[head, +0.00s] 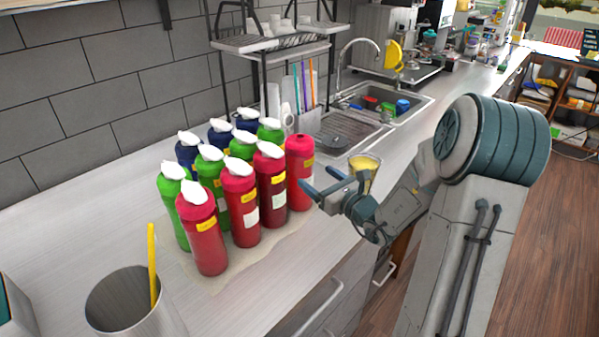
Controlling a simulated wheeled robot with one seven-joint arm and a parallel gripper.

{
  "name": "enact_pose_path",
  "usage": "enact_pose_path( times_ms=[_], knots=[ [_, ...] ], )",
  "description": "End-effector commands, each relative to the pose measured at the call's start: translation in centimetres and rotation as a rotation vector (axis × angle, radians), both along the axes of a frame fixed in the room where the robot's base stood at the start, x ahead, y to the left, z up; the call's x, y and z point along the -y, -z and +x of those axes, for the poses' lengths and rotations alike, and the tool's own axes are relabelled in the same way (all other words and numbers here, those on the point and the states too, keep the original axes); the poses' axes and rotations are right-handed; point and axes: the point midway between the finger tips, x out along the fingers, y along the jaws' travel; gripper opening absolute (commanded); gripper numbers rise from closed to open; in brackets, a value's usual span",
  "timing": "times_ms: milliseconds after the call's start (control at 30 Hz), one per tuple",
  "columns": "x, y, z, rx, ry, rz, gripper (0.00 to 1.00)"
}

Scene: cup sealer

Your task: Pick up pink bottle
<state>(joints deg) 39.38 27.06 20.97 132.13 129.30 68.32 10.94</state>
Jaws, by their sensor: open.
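A row of pink-to-red bottles stands upright on the counter. The nearest pinkish-red bottle (204,240) and the pinkish-red bottle (241,208) behind it have white caps. A darker red bottle (271,190) follows, also with a white cap. The farthest red bottle (299,172) shows no white cap. I cannot tell which one counts as the pink bottle. My gripper (320,181) is open and empty, with blue fingertips pointing left, just right of the farthest red bottle. I cannot tell whether a fingertip touches that bottle.
Several green bottles (172,210) and blue bottles (187,152) stand behind the red row. A metal cup (125,305) with a yellow stick is at the front left. A yellow-filled cup (363,172) stands behind my gripper. A sink (410,103) lies farther back.

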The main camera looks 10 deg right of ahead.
Motion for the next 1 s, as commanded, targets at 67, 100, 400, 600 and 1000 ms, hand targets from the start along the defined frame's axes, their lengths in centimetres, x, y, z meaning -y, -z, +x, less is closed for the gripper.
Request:
enact_pose_path(
  times_ms=[67, 100, 400, 600, 1000],
  knots=[
    [-0.7, -0.2, 1.3, 0.0, -0.003, 0.0, 0.77],
    [-0.9, -0.1, 1.7, 0.0, -0.002, 0.0, 0.77],
    [-2.0, -0.1, 3.6, 0.0, -0.003, -0.001, 0.77],
    [-3.2, 0.1, 5.9, -0.001, -0.004, 0.0, 0.77],
    [-3.9, 0.3, 7.3, 0.0, -0.002, -0.003, 0.77]
  ],
)
